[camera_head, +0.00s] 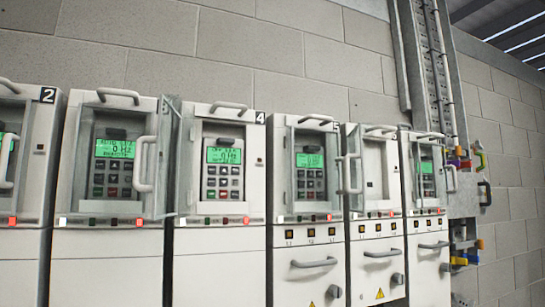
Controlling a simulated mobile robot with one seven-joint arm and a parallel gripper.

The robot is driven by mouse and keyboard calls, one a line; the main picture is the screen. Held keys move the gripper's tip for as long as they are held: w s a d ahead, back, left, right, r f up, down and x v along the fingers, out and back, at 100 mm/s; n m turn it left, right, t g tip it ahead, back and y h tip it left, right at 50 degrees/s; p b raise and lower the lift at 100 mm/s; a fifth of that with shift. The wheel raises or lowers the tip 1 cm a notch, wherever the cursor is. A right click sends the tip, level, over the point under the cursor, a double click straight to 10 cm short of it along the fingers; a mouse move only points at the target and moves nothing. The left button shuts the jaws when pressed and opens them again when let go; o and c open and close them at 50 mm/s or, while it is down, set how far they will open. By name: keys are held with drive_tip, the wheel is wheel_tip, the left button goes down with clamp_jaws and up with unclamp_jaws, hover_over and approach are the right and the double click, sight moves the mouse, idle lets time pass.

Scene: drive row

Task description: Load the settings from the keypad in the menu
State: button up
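Several drive cabinets stand in a row, with keypads behind clear doors. The keypad (113,166) in the cabinet after the one labelled 2 has a lit green screen (115,148) reading "0 Hz", with smaller text lines. The keypad (223,173) in the cabinet labelled 4 has a green screen (224,155) also showing "0 Hz". The keypad (310,178) in the cabinet labelled 5 has a green screen with text too small to read. Another keypad (427,178) at the far right is partly hidden by its door frame. No menu is readable on any screen. My gripper is out of view.
Door handles (145,165) stick out beside the keypads, and top handles (118,95) above. Small coloured lamps (139,222) line the cabinet fronts. Below are drawer handles (314,263) and dark knobs (334,291). A metal cable duct (432,70) and coloured clips (463,158) are at right.

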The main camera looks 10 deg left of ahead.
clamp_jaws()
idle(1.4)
